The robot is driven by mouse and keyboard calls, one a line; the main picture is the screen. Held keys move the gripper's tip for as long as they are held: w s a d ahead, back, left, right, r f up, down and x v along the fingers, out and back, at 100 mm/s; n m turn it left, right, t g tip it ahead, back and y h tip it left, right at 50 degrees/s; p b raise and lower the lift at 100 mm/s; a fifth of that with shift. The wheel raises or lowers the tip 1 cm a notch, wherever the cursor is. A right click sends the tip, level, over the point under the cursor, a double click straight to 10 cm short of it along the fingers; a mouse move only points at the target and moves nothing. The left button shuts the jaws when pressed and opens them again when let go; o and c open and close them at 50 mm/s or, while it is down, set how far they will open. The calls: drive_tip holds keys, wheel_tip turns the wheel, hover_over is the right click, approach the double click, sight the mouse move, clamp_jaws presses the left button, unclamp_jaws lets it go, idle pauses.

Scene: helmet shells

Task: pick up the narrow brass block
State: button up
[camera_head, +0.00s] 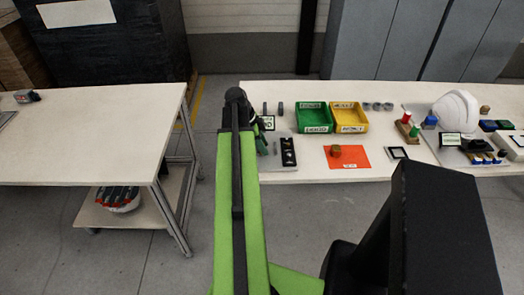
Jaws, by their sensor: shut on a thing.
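A small brass-coloured block (336,150) sits on the orange mat (356,163) on the right table. Another small brass-coloured piece (485,109) stands near the white helmet. I cannot tell from here whether either one is the narrow brass block. My gripper (262,140) is at the left end of the right table, left of the orange mat and apart from it. It is mostly hidden behind my green arm. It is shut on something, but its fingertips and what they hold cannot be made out.
A green bin (314,126) and a yellow bin (348,126) stand behind the orange mat. A black plate with holes (288,152) lies close right of my gripper. A white helmet shell (457,112) stands at right. The left table (90,130) is mostly bare.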

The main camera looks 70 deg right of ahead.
clamp_jaws()
drive_tip(key=shift+r+p, duration=0.55)
wheel_tip(320, 180, up, 4)
drive_tip(key=p, duration=0.4)
drive_tip(key=s+a+r+p, duration=0.1)
drive_tip(key=s+r+p, duration=0.5)
drive_tip(key=s, duration=0.5)
drive_tip(key=shift+s+a, duration=0.25)
drive_tip(key=shift+s, duration=0.05)
